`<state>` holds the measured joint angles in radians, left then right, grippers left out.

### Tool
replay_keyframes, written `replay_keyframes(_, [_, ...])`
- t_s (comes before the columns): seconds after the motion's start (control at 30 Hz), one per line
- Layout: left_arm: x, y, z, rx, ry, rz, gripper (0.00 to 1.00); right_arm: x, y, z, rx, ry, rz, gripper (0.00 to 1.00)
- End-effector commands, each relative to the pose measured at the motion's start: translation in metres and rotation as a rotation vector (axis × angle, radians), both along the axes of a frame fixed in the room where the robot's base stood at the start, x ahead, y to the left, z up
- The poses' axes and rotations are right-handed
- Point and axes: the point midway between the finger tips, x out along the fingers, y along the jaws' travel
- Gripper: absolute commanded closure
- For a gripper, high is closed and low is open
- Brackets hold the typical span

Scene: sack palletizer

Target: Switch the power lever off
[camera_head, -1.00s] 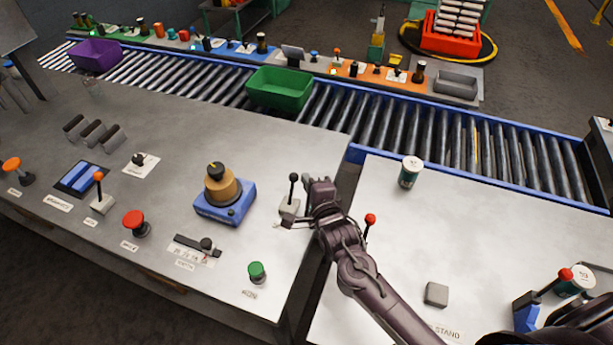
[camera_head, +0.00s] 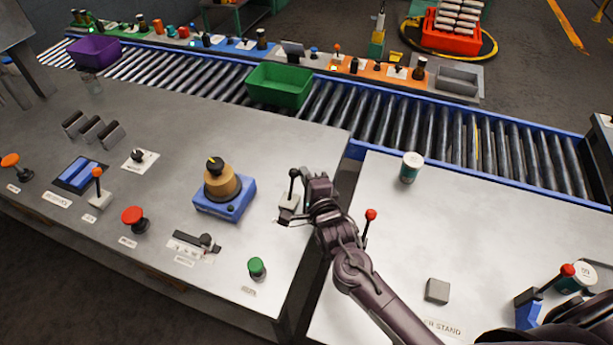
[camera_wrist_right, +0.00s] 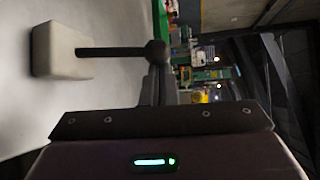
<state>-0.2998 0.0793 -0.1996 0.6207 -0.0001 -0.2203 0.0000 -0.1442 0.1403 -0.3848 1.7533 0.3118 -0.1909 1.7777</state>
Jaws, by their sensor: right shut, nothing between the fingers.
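A lever with a black ball knob (camera_head: 293,173) stands nearly upright on a small pale base (camera_head: 289,202) near the right end of the left grey bench. Its label cannot be read, so I cannot confirm that it is the power lever. My right gripper (camera_head: 306,185) is shut and empty, just right of this lever. In the right wrist view the lever's knob (camera_wrist_right: 157,53) is right at the fingertips (camera_wrist_right: 157,82), and its rod runs left to the pale base (camera_wrist_right: 58,51). I cannot tell whether they touch. My left gripper is not in view.
A blue box with a yellow-brown rotary knob (camera_head: 221,184), a slider (camera_head: 205,242), a green button (camera_head: 257,268) and a red mushroom button (camera_head: 133,217) are to the left. A red-knobbed lever (camera_head: 370,215) stands right of my arm. A roller conveyor carries a green bin (camera_head: 280,85) behind.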

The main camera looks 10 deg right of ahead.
Motion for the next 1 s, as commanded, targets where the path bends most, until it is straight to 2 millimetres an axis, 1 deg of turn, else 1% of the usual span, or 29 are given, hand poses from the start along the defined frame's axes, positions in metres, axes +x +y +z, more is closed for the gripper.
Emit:
replay_keyframes(0.37, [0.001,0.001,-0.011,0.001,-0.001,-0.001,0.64,-0.004,0.002,0.0,-0.039,-0.058,-0.001,1.0])
replay_keyframes(0.57, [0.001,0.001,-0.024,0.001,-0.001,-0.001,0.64,-0.008,0.006,0.0,-0.076,-0.118,0.0,1.0])
replay_keyframes(0.77, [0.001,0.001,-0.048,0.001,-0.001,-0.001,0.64,-0.017,0.012,-0.001,-0.153,-0.232,0.0,1.0])
replay_keyframes(0.9, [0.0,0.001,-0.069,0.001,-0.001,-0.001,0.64,-0.025,0.017,-0.001,-0.226,-0.342,0.002,1.0])
replay_keyframes(1.0, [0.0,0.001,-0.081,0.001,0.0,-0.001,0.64,-0.031,0.021,0.001,-0.278,-0.417,0.002,1.0])
